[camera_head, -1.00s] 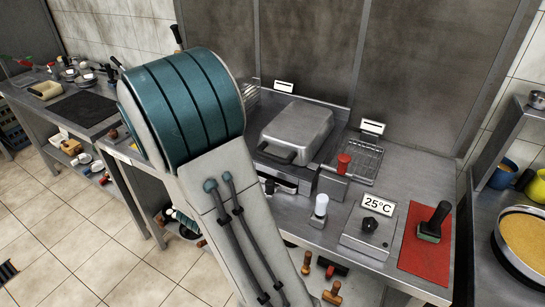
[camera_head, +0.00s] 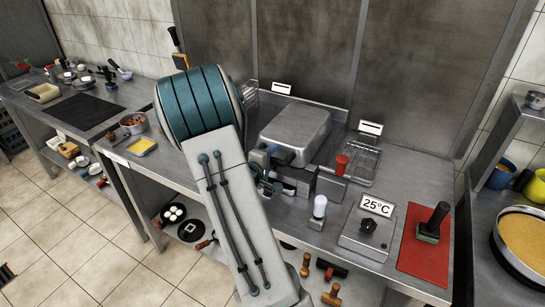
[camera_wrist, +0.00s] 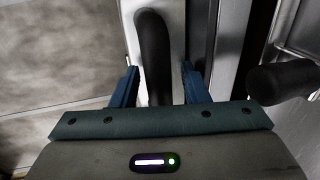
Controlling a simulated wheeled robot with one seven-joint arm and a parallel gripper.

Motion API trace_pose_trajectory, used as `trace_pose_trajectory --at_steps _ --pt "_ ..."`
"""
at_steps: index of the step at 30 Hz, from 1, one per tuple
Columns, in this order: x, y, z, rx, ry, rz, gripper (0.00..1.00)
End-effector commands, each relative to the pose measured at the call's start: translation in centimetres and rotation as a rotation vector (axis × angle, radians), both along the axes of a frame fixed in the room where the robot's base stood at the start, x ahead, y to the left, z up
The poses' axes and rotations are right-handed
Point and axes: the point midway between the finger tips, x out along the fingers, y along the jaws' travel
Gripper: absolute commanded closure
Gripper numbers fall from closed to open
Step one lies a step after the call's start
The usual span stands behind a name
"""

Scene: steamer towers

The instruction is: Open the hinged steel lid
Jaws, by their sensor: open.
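The hinged steel lid (camera_head: 297,130) is a grey, round-cornered cover. It lies shut on the steel appliance (camera_head: 298,180) at the back of the counter. My gripper (camera_head: 266,168) is at the appliance's front left, by the lid's front edge. In the wrist view its open blue fingers (camera_wrist: 160,68) stand on either side of a curved black handle (camera_wrist: 154,45), with gaps showing. A second black, round-ended handle (camera_wrist: 283,80) is to the right, outside the fingers. I cannot tell for certain which handle belongs to the lid. My arm and gripper hide the appliance's front left.
A red-topped shaker (camera_head: 341,165) and a wire rack (camera_head: 361,155) are right of the lid. A white-topped bottle (camera_head: 319,208), a control box reading 25°C (camera_head: 362,236) and a red mat (camera_head: 418,262) are nearer the front. A steel wall panel (camera_head: 310,50) stands behind.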

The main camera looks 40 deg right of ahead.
Motion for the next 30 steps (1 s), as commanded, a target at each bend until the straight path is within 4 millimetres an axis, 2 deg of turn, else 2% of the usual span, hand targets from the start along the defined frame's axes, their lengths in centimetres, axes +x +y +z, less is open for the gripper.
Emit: trace_pose_trajectory --at_steps 11,14,15,16,23,30 --pt "0.3 -0.6 -0.1 0.000 0.000 0.001 0.59" --pt "0.3 -0.6 -0.1 0.000 0.000 0.001 0.84" --pt "0.3 -0.6 -0.1 0.000 0.000 0.001 0.95" --pt "0.3 -0.6 -0.1 0.000 0.000 0.001 1.00" --pt "0.2 -0.7 0.2 -0.001 -0.001 -0.001 1.00" --pt "-0.4 -1.5 2.7 -0.002 -0.001 -0.014 1.00"
